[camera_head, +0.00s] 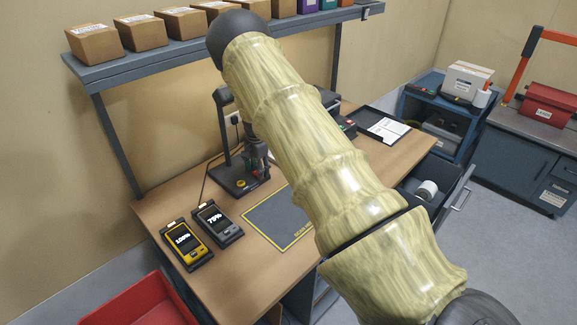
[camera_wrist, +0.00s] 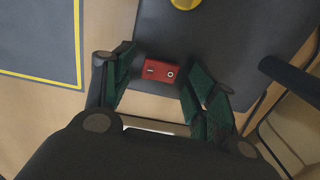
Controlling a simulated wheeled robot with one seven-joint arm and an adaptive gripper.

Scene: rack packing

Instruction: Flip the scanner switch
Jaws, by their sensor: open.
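The scanner switch (camera_wrist: 160,72) is a small red rocker marked with a line and a circle. It sits on the dark base plate of the scanner stand (camera_head: 222,172). In the wrist view my gripper (camera_wrist: 163,66) is open and empty, with one green-padded finger on each side of the switch. I cannot tell how high the fingertips are above it. In the head view my gripper (camera_head: 257,166) points down over the right part of the base plate. The switch is not clearly seen there. A yellow disc (camera_wrist: 186,3) lies on the plate beyond the switch.
Two handheld devices in docks, a yellow one (camera_head: 187,243) and a grey one (camera_head: 216,222), stand at the front left. A dark mat with a yellow border (camera_head: 270,222) lies beside the stand. A shelf with boxes (camera_head: 140,33) hangs above. An open drawer (camera_head: 445,185) is at right.

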